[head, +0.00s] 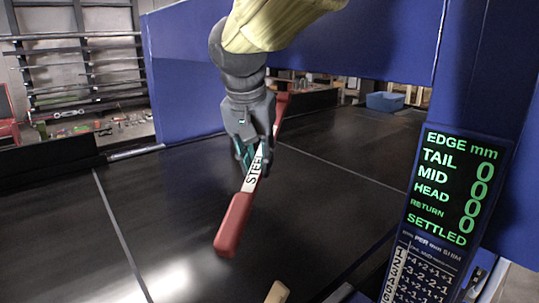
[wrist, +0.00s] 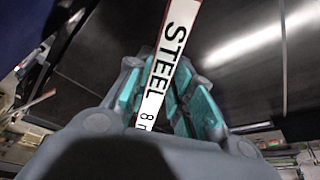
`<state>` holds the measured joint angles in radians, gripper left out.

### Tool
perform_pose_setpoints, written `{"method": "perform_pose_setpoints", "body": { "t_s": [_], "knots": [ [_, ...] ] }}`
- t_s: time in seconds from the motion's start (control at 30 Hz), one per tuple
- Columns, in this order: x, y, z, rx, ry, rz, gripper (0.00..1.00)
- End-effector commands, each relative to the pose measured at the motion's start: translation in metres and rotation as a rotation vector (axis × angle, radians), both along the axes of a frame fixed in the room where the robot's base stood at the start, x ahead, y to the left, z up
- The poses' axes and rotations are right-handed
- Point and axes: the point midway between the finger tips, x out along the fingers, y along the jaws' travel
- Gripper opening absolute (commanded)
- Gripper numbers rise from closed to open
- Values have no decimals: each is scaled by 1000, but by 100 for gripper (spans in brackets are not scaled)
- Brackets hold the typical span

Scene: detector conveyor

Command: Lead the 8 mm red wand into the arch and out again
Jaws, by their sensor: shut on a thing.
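The wand has a white shaft (head: 254,175) marked STEEL and red ends. Its near red end (head: 234,225) points toward me and its far red end (head: 282,103) points away, partly behind my gripper. In the wrist view the white label (wrist: 170,60) reads STEEL 8, the rest being cut off by the fingers. My gripper (head: 254,158) is shut on the wand's shaft, with teal pads on either side, above the black belt. The blue arch (head: 380,50) spans the belt, with a post (head: 490,90) at the right. I cannot tell whether the far end is inside the opening.
A readout (head: 447,185) on the right post shows EDGE mm with TAIL, MID, HEAD and RETURN at 0, and SETTLED. A printed table (head: 428,270) hangs below it. A blue bin (head: 385,102) stands beyond.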

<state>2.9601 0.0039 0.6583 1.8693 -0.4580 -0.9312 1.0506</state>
Motion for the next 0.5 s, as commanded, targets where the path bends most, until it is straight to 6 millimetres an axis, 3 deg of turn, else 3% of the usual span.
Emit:
{"method": "perform_pose_setpoints", "body": {
  "t_s": [0.5],
  "knots": [
    [-38, 39, 0, -1, -1, 1, 0]
  ]
}}
